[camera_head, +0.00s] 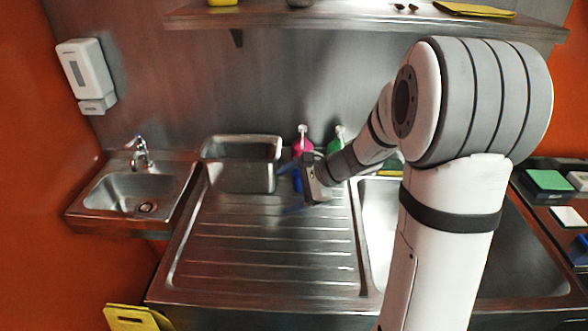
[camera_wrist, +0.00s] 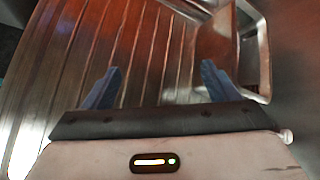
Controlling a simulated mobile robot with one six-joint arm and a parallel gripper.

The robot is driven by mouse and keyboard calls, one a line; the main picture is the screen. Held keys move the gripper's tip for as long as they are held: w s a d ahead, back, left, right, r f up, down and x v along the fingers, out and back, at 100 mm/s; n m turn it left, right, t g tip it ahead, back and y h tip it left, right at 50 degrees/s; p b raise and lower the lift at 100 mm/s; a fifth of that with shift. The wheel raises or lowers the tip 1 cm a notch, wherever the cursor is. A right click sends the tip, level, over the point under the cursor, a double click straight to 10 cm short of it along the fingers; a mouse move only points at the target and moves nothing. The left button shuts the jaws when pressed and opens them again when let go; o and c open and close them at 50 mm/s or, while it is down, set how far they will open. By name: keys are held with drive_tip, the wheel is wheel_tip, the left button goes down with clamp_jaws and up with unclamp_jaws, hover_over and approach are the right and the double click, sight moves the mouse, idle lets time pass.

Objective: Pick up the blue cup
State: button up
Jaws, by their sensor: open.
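A small deep-blue patch (camera_head: 297,180) shows beside my gripper in the head view, near the metal tub. It may be the blue cup, but my gripper hides most of it and its shape is unclear. My gripper (camera_head: 287,189) is over the back of the ribbed drainboard (camera_head: 260,245), with its fingers pointing left. No blue cup shows in the wrist view.
A metal tub (camera_head: 240,180) stands at the back left of the drainboard, close to my fingers. Pink (camera_head: 303,143) and green (camera_head: 339,136) bottles stand behind my gripper. A sink basin (camera_head: 376,205) is right of the drainboard. The drainboard's front is clear. A shelf (camera_head: 370,18) runs above.

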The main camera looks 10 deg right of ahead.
drive_tip(key=w+d+f+m+t, duration=0.2)
drive_tip(key=w+d+f+m, duration=0.1)
drive_tip(key=w+f+m, duration=0.1)
drive_tip(key=w+d+f+m+t+h, duration=0.1)
drive_tip(key=w+d+f+m+t, duration=0.1)
drive_tip(key=w+d+f+m, duration=0.2)
drive_tip(key=w+d+f+m+t, duration=0.2)
drive_tip(key=w+d+f+m, duration=0.2)
drive_tip(key=w+f+m, duration=0.1)
drive_tip(key=shift+w+f+m+t+h, duration=0.2)
drive_tip(key=shift+w+f, duration=0.1)
drive_tip(key=shift+w, duration=0.4)
drive_tip(key=shift+w+f+m+t+h, duration=0.1)
drive_tip(key=shift+w+f+m, duration=0.15)
drive_tip(key=shift+w, duration=0.4)
drive_tip(key=shift+w+f, duration=0.25)
drive_tip(key=shift+w, duration=0.05)
drive_tip(key=p+x, duration=0.1)
drive_tip(key=x, duration=0.1)
drive_tip(key=p+x, duration=0.1)
drive_tip(key=x, duration=0.3)
drive_tip(key=shift+w+a+r+p, duration=0.2)
drive_tip(key=shift+r+p, duration=0.1)
drive_tip(key=shift+p, duration=0.1)
drive_tip(key=shift+w+a+f, duration=0.25)
drive_tip(key=shift+w+f, duration=0.05)
drive_tip(key=shift+w, duration=0.05)
drive_tip(key=shift+c, duration=0.3)
drive_tip(key=c, duration=1.1)
